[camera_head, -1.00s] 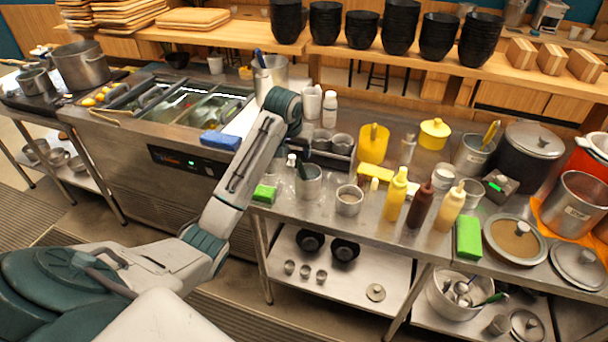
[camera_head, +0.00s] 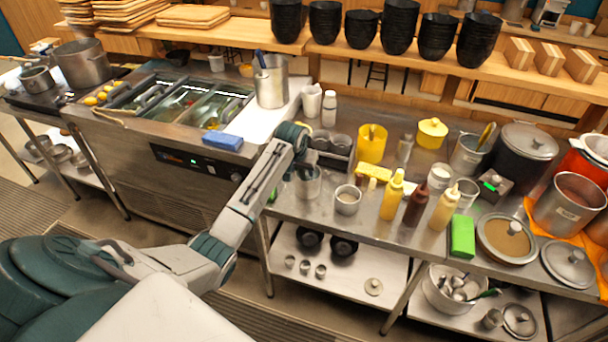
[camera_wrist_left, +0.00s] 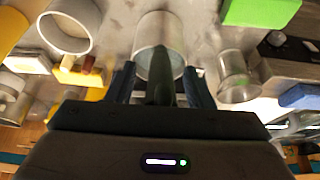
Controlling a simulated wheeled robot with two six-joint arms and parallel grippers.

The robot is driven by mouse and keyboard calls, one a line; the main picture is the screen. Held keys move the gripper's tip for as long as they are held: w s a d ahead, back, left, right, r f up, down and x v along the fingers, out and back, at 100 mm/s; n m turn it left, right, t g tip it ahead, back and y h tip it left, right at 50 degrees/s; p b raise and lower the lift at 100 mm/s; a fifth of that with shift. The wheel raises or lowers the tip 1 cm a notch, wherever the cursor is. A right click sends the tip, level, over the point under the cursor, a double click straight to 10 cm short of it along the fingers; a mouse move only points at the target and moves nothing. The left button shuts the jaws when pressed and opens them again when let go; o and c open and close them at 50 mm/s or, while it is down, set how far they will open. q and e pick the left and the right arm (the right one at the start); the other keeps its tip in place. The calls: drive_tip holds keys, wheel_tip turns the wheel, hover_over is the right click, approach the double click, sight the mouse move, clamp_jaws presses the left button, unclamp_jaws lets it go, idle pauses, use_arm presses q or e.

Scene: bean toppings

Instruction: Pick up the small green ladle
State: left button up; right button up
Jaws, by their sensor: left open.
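A dark green handle, which looks like that of the small green ladle (camera_wrist_left: 161,82), stands up from a metal cylinder container in the left wrist view. The container (camera_wrist_left: 158,30) also shows in the head view (camera_head: 308,188) near the counter's front edge. The ladle's bowl is hidden. My left gripper (camera_head: 305,168) is over this container. In the left wrist view my left gripper (camera_wrist_left: 160,82) is open, with one finger on each side of the handle. Whether the fingers touch it I cannot tell. My right gripper is not in view.
A metal cup (camera_head: 347,201) stands just right of the container. A dark tray of cups (camera_head: 332,160) is behind it. A green block (camera_wrist_left: 260,8) lies close by. Squeeze bottles (camera_head: 392,196) stand further right. A bowl with several utensils (camera_head: 440,298) is on the lower shelf.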

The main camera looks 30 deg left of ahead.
use_arm(q)
clamp_jaws()
drive_tip(key=shift+r, duration=0.15)
